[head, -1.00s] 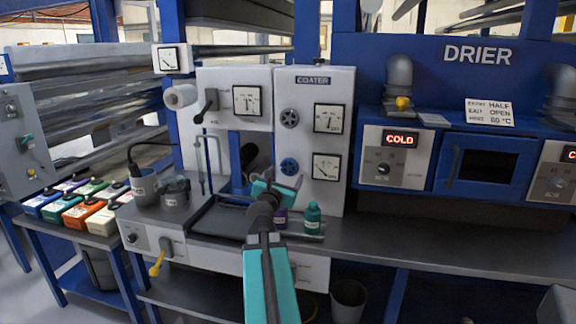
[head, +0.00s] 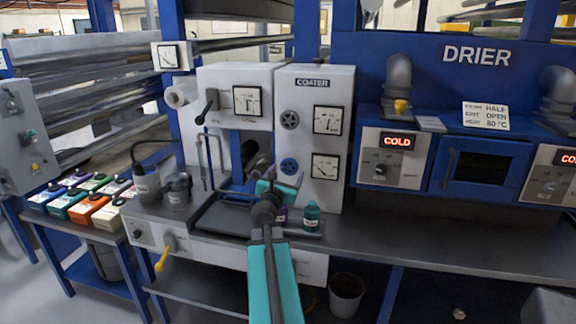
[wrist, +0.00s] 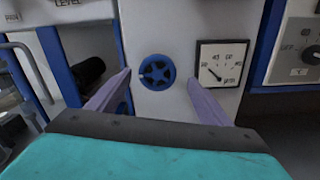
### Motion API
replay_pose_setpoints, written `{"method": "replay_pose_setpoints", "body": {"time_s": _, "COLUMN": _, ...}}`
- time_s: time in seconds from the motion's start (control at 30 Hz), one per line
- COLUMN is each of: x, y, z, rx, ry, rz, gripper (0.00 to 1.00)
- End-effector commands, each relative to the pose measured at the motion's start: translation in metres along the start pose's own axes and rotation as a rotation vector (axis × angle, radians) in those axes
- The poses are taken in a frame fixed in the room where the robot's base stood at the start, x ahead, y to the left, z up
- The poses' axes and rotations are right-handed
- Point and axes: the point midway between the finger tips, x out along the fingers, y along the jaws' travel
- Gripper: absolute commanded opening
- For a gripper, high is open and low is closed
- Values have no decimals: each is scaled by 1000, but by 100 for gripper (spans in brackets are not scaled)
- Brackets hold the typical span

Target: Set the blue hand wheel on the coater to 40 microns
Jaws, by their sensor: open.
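The blue hand wheel (head: 289,166) is on the lower left of the white coater panel (head: 312,192). It also shows in the wrist view (wrist: 157,72), in the gap between my fingers and beyond their tips. To its right is a square dial (head: 325,167) with a dark needle; in the wrist view the dial (wrist: 222,63) has its needle pointing to the upper left, and its small figures are hard to read. My gripper (wrist: 163,92) is open and empty, facing the panel. In the head view my gripper (head: 287,178) is just in front of the panel, below the wheel.
A grey hand wheel (head: 289,119) and a second dial (head: 327,120) are above on the same panel. A teal bottle (head: 312,216) stands on the bench below, right of my gripper. A black roller (wrist: 89,71) is left of the panel.

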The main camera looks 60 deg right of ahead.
Motion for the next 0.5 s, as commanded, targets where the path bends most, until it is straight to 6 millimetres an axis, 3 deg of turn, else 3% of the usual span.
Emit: {"method": "replay_pose_setpoints", "body": {"time_s": 0.5, "x": 41, "y": 1, "z": -1, "rx": 0, "ry": 2, "rz": 2, "gripper": 72}}
